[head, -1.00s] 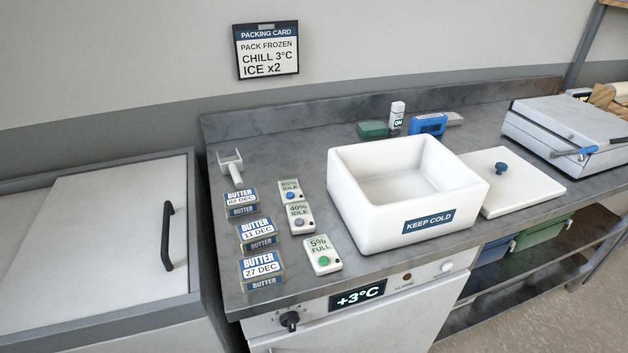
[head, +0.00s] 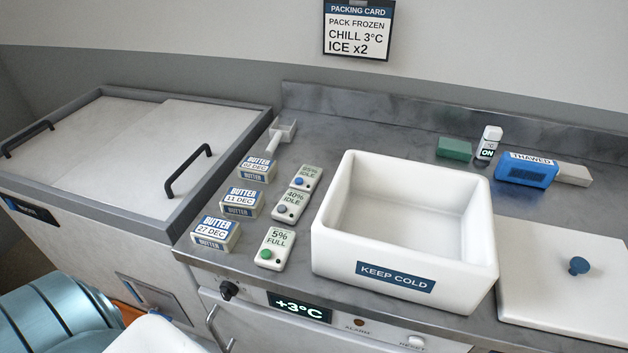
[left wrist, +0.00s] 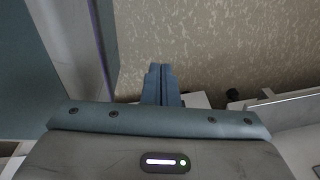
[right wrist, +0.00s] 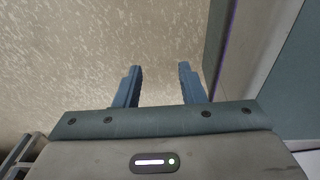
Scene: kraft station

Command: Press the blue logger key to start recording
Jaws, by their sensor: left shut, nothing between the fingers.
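Three small white loggers stand in a column on the grey bench in the head view. The far logger (head: 306,172) reads IDLE and has a blue key (head: 299,182). The middle logger (head: 291,199) reads 40% IDLE and has a grey key (head: 282,209). The near logger (head: 276,240) reads 5% FULL and has a green key (head: 265,254). My left gripper (left wrist: 161,84) is shut and empty in the left wrist view, above speckled floor. My right gripper (right wrist: 158,85) is open and empty in the right wrist view, also over floor. Neither gripper shows in the head view.
Butter packs (head: 241,200) and a white scoop (head: 280,133) lie left of the loggers. A white KEEP COLD box (head: 330,225) stands close on their right, its lid (head: 560,270) beside it. A chest freezer (head: 150,140) is at left. A THAWED blue pack (head: 526,172) lies behind.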

